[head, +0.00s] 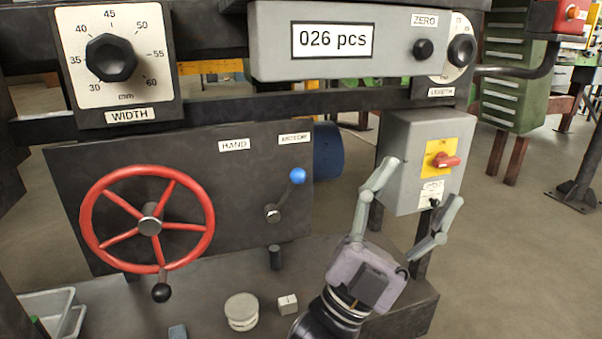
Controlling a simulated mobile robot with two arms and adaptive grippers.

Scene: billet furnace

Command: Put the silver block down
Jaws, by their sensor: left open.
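A small silver block (287,305) rests on the dark bench top (215,285) near the bottom middle of the head view, just right of a pale round piece. My left gripper (425,182) is open, with its two fingers spread wide and nothing between them. It is to the right of the silver block and above it in the picture, in front of the grey switch box. The block is apart from the fingers. My right gripper is not in view.
A pale round piece (241,312) and a bluish block (177,332) are on the bench. A red handwheel (147,219), a blue-knobbed lever (297,176) and a grey box with a red switch (445,160) stand close behind. A grey bin (62,300) is at lower left.

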